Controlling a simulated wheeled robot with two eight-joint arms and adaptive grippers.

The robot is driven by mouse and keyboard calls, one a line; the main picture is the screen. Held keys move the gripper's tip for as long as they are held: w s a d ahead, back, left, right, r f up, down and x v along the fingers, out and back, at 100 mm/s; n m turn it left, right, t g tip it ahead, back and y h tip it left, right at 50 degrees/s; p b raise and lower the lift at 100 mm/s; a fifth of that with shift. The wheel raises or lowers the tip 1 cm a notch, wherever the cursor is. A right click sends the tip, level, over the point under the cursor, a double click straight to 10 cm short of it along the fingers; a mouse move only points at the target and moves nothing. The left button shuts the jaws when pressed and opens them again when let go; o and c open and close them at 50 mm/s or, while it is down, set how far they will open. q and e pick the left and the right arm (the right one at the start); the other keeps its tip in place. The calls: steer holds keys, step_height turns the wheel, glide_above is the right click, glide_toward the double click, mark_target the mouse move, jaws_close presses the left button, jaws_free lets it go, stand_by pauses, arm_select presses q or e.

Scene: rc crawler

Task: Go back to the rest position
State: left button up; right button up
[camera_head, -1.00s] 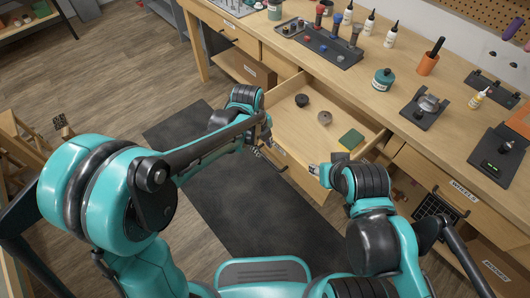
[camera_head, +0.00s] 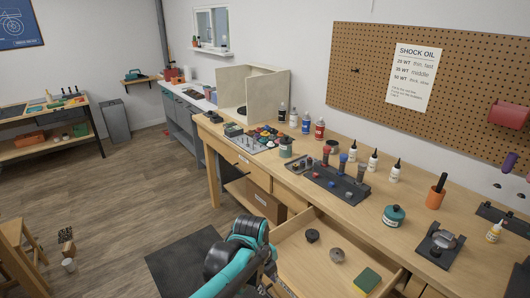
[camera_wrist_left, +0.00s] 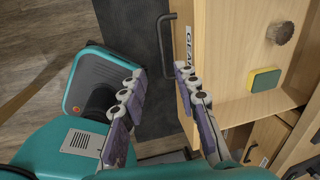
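My left arm comes up from the bottom of the head view, and its gripper (camera_head: 268,284) is partly cut off beside the open drawer (camera_head: 297,254). In the left wrist view, my left gripper (camera_wrist_left: 160,80) has its two fingers apart with nothing between them. A dark drawer handle (camera_wrist_left: 168,45) shows beyond the fingertips, and I cannot tell whether they touch it. My right gripper is in neither view.
The drawer holds a dark round part (camera_head: 312,235), a grey-brown round part (camera_head: 337,255) and a green-yellow sponge (camera_head: 367,280). The workbench (camera_head: 350,205) carries bottles and trays. Open floor (camera_head: 150,195) lies left of it.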

arm_select(q)
steer(key=s+a+r+n+t, duration=0.2)
steer(key=s+a+n, duration=0.5)
steer(key=n, duration=0.6)
steer(key=s+a+r+n+t+y, duration=0.1)
steer(key=s+a+r+n+t, duration=0.2)
steer(key=s+a+n, duration=0.3)
steer(key=shift+s+a+n+t+y, duration=0.35)
steer(key=shift+a+n, duration=2.45)
steer(key=shift+n, duration=1.4)
